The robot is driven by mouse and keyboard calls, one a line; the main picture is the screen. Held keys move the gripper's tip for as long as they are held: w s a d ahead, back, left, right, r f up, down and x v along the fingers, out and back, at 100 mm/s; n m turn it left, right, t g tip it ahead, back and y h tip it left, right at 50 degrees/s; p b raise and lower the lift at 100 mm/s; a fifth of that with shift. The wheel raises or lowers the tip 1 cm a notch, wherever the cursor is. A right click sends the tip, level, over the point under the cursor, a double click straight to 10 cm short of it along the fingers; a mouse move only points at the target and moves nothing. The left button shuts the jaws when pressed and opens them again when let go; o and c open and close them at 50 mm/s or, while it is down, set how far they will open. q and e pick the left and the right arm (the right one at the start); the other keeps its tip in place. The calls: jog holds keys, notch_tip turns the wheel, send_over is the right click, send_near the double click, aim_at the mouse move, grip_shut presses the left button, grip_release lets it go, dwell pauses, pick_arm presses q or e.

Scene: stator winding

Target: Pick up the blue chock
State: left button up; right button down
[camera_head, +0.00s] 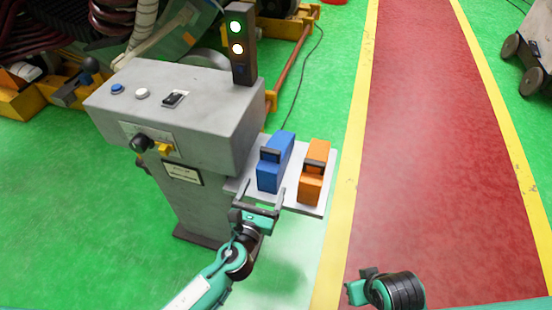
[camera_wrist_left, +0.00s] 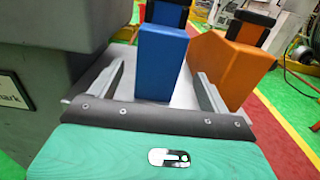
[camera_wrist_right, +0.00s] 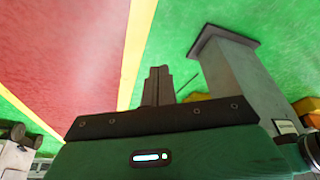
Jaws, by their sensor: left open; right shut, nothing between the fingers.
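The blue chock (camera_head: 272,168) stands on a light grey shelf (camera_head: 315,208) on the right side of the grey control cabinet. It has a dark handle on top. My left gripper (camera_head: 264,196) is open and empty just in front of it. In the left wrist view the blue chock (camera_wrist_left: 160,62) stands ahead, between the lines of the two fingers (camera_wrist_left: 158,85), apart from them. My right gripper (camera_wrist_right: 157,72) is shut and empty. In the head view it is low at the right, over the red lane, its fingers hard to make out.
An orange chock (camera_head: 314,170) stands close to the right of the blue one, and also shows in the left wrist view (camera_wrist_left: 228,68). The control cabinet (camera_head: 185,115) with a signal light (camera_head: 238,45) rises to the left. The red lane (camera_head: 430,150) is clear.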

aim_at(272, 167)
pick_arm(q)
jog(key=x, duration=0.8)
jog(key=shift+w+f+b, duration=0.25)
jog(key=shift+w+b, duration=0.05)
jog(key=shift+w, duration=0.1)
jog(key=shift+c, duration=0.4)
jog(key=c, duration=1.1)
